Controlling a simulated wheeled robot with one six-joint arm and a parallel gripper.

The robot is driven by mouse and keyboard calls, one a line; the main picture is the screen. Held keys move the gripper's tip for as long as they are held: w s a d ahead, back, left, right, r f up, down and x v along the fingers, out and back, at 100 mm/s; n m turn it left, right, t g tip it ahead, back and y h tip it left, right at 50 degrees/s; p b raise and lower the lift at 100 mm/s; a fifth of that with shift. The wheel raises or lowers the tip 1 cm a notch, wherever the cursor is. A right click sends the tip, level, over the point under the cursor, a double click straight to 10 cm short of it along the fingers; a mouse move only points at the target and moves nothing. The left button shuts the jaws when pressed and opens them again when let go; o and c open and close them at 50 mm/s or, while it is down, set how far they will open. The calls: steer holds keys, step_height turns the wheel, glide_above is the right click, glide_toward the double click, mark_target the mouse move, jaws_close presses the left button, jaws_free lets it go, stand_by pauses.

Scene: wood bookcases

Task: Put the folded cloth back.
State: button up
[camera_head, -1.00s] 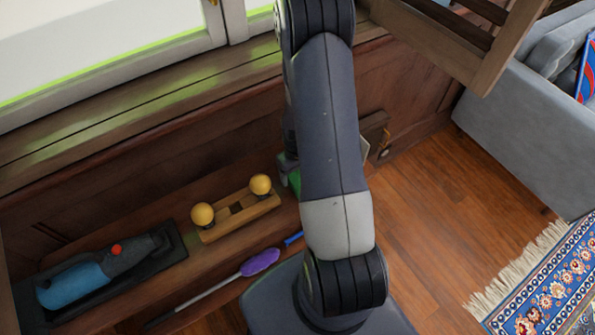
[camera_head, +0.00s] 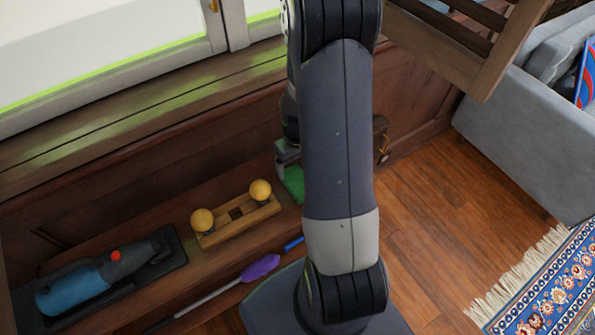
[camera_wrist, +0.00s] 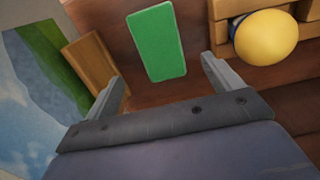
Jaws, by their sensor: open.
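A flat green rectangle, which looks like the folded cloth (camera_head: 294,183), lies on the wooden bench to the right of the wooden block with two yellow balls. In the head view my arm partly hides it. The wrist view shows the whole green cloth (camera_wrist: 156,42) lying beyond my fingertips. My gripper (camera_wrist: 166,80) is open, its two fingers spread wide with nothing between them. In the head view my gripper (camera_head: 286,156) is seen from the side just above the cloth, its tips hard to make out.
The wooden block with yellow balls (camera_head: 237,218) stands left of the cloth; a ball (camera_wrist: 266,37) is close to my right finger. A picture-like panel (camera_wrist: 45,85) and wooden piece (camera_wrist: 90,62) are left in the wrist view.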

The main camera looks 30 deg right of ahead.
mark_target(297, 180)
step_height(297, 180, up, 4)
steer(key=shift+r, duration=0.25)
steer(key=shift+f, duration=0.15)
step_height(297, 180, down, 11)
steer(key=shift+w+f, duration=0.1)
steer(key=shift+f, duration=0.05)
steer(key=shift+r, duration=0.4)
stand_by(0.5)
steer(key=shift+f, duration=0.1)
